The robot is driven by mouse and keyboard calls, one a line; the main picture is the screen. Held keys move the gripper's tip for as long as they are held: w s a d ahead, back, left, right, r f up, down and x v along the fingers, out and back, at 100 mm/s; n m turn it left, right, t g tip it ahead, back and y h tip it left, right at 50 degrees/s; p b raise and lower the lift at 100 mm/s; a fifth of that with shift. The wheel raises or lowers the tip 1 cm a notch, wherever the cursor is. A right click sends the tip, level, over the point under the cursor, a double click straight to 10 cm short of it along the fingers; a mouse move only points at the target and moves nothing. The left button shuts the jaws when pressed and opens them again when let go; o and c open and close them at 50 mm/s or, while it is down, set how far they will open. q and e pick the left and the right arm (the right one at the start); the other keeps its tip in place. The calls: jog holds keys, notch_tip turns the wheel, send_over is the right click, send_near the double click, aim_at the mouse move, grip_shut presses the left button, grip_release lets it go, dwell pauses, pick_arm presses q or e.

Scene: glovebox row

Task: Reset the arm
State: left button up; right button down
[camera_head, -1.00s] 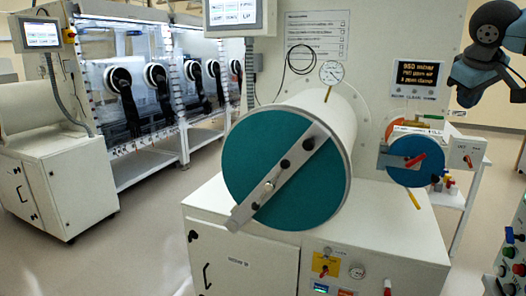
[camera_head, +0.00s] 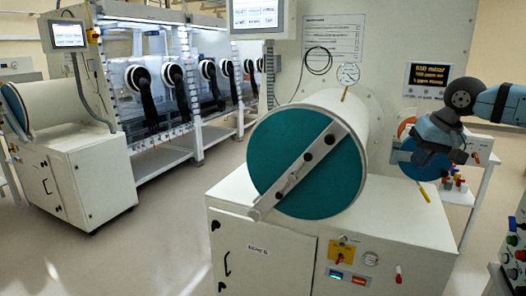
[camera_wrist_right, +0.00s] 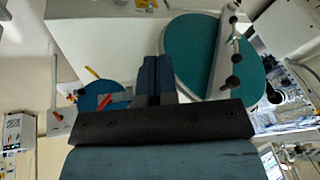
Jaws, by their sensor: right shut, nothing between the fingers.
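My right arm comes in from the right edge in the head view, with its right gripper (camera_head: 425,160) in front of the small blue round door (camera_head: 412,170), partly hiding it. In the right wrist view the two dark blue fingers (camera_wrist_right: 155,72) are closed together with nothing between them. The small blue door (camera_wrist_right: 98,97) with its red handle shows left of the fingers there. The large teal door (camera_head: 308,165) with its grey bar is left of the gripper in the head view and right of the fingers in the wrist view (camera_wrist_right: 190,55). My left gripper is not in view.
The white cabinet (camera_head: 262,258) carries the large chamber, with a gauge and knobs on its front. A dark display (camera_head: 427,82) is on the wall above my gripper. Another glovebox (camera_head: 160,85) with black gloves stands at the left. Open floor (camera_head: 150,250) lies between.

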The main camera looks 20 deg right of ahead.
jog(key=w+a+f+m+t+y+p, duration=0.1)
jog(key=a+f+m+t+y+p, duration=0.8)
jog(key=a+f+m, duration=1.6)
jog(key=s+a+f+n+h, duration=0.2)
jog(key=s+a+f+n, duration=0.2)
jog(key=n, duration=0.7)
jog(key=s+a+f+n+g+h, duration=0.1)
jog(key=s+a+f+n, duration=0.4)
jog(key=n, duration=0.6)
jog(key=s+a+f+n+g+h, duration=0.1)
jog(key=s+a+f+n+h, duration=0.2)
jog(key=n, duration=0.8)
jog(key=s+a+f, duration=0.2)
jog(key=s+f, duration=0.2)
jog(key=s, duration=0.1)
jog(key=shift+f+p, duration=0.35)
jog(key=shift+p, duration=0.05)
jog(key=shift+s, duration=0.2)
